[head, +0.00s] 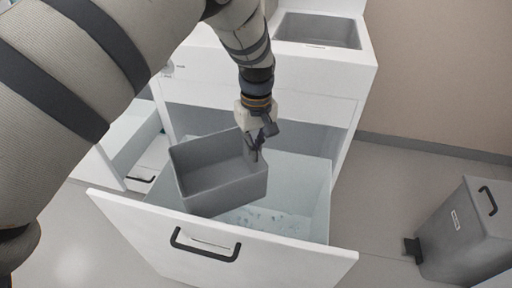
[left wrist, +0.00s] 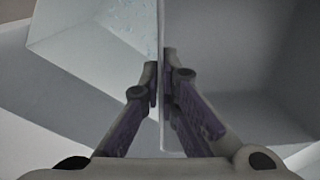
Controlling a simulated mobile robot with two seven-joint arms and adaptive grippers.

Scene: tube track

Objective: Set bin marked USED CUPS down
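The grey bin (head: 217,173) is an open, empty rectangular box, held slightly tilted above the open white drawer (head: 312,205). No marking on it can be read from here. My left gripper (head: 256,150) is shut on the bin's right rim. In the left wrist view, the two fingertips (left wrist: 160,80) pinch the thin wall, with the bin's inside (left wrist: 235,60) on the right and the drawer's inside (left wrist: 95,40) on the left. The bin hides part of the drawer floor. My right gripper is not in view.
A second grey bin (head: 318,30) sits in the white counter top (head: 362,50) behind. A grey pedal bin (head: 466,235) stands on the floor at right. The drawer front has a black handle (head: 204,247). Floor is clear between drawer and pedal bin.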

